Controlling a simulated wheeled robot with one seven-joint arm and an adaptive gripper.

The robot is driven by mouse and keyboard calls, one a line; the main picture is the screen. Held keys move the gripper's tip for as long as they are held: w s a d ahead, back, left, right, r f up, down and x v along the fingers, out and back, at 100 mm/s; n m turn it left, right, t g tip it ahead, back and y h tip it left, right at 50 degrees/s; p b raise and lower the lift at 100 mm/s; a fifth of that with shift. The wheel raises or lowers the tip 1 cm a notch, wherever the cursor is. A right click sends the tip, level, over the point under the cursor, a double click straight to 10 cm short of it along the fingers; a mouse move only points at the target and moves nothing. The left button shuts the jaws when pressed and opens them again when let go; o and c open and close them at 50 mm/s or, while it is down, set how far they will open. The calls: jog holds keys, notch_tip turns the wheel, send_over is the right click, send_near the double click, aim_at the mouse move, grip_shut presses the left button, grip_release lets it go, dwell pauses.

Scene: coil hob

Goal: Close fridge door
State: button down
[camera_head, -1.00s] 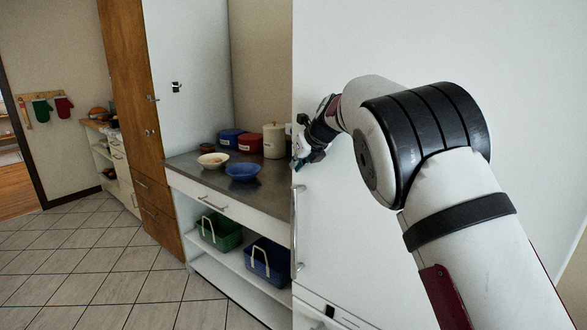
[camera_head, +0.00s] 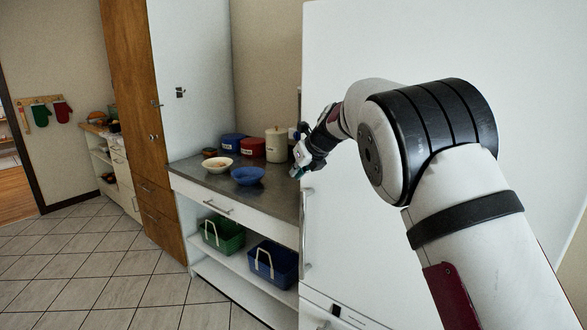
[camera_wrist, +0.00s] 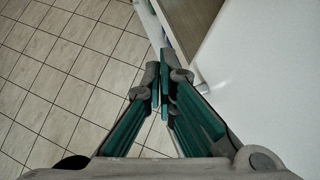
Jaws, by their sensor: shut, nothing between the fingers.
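The white fridge door (camera_head: 340,240) fills the right half of the head view, with a long upright metal handle (camera_head: 306,235) near its left edge. My gripper (camera_head: 296,174) is at the door's left edge, above the handle and in front of the counter's right end. In the wrist view its green-padded fingers (camera_wrist: 160,86) are shut with nothing between them. A white surface, seemingly the door (camera_wrist: 270,70), lies just right of the fingers there. Contact cannot be made out. My arm hides part of the door, and how far it stands open is unclear.
Left of the fridge is a counter (camera_head: 205,178) with a white bowl (camera_head: 218,163), a blue bowl (camera_head: 248,176) and canisters (camera_head: 276,146). Green (camera_head: 222,236) and blue (camera_head: 272,264) baskets sit on the shelf below. The tiled floor (camera_head: 90,265) at left is clear.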

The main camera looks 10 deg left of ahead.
jog(key=s+a+r, duration=0.3)
jog(key=s+r, duration=0.2)
jog(key=r, duration=0.1)
jog(key=s+d+r+n+g+h, duration=0.1)
jog(key=s+d+r+n, duration=0.2)
jog(key=s+d+n, duration=0.55)
jog(key=s+d+r+n+h, duration=0.1)
jog(key=s+d+r+n, duration=0.25)
jog(key=s+d, duration=0.9)
jog(key=s+d+f+n+h, duration=0.1)
jog(key=s+d+f+n, duration=0.2)
jog(key=s, duration=0.5)
jog(key=s+d+f+n+h, duration=0.1)
jog(key=s+d+f+n, duration=0.3)
jog(key=s+n, duration=0.3)
jog(key=s+d+f+n+g+h, duration=0.1)
jog(key=s+d+f+n, duration=0.2)
jog(key=s, duration=0.8)
jog(key=d+n, duration=0.2)
jog(key=n, duration=0.1)
jog(key=shift+d+f+h, duration=0.2)
jog(key=shift+h, duration=0.1)
